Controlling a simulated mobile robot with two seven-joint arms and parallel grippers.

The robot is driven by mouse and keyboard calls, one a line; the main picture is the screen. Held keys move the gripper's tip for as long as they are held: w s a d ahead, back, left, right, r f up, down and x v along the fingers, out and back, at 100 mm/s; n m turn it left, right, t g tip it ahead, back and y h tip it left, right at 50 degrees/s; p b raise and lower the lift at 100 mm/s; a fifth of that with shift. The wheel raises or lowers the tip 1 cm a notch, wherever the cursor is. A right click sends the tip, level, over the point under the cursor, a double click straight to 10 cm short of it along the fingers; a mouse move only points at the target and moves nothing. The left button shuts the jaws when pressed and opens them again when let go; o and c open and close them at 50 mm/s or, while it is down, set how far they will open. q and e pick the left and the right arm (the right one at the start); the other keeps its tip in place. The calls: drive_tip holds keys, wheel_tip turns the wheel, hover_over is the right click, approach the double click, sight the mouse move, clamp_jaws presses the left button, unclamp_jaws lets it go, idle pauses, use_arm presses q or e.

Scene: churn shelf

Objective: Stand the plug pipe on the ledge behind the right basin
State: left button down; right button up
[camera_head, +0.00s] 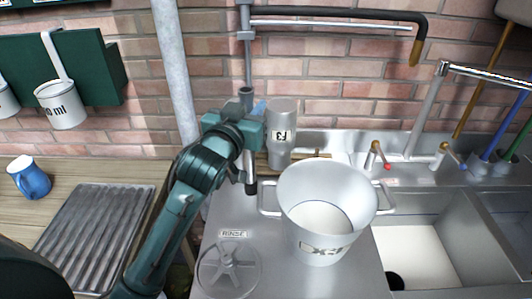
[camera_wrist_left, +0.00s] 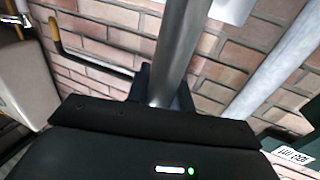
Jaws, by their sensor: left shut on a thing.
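My left gripper (camera_head: 246,128) is shut on the grey plug pipe, at the left rear of the steel sink top. The pipe stands roughly upright in the jaws; its lower part (camera_head: 250,172) shows below them with a dark end. I cannot tell whether that end touches the surface. In the left wrist view, the pipe (camera_wrist_left: 182,45) rises from between the fingers (camera_wrist_left: 165,92). The right basin (camera_head: 512,218) is at the right edge, partly cut off, with the steel ledge (camera_head: 425,172) behind the basins. My right gripper is not in view.
A large two-handled pot (camera_head: 318,240) stands right of the gripper. A grey labelled container (camera_head: 281,140) stands close behind it. Taps (camera_head: 376,156) and a tall spout (camera_head: 425,115) rise from the ledge. Coloured-handled tools (camera_head: 508,145) stand at the far right.

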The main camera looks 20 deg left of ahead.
use_arm(q)
drive_tip(key=shift+f, duration=2.75)
drive_tip(key=shift+f+b, duration=0.2)
drive_tip(key=shift+b, duration=0.1)
drive_tip(key=c, duration=1.2)
unclamp_jaws()
drive_tip(key=shift+r, duration=0.1)
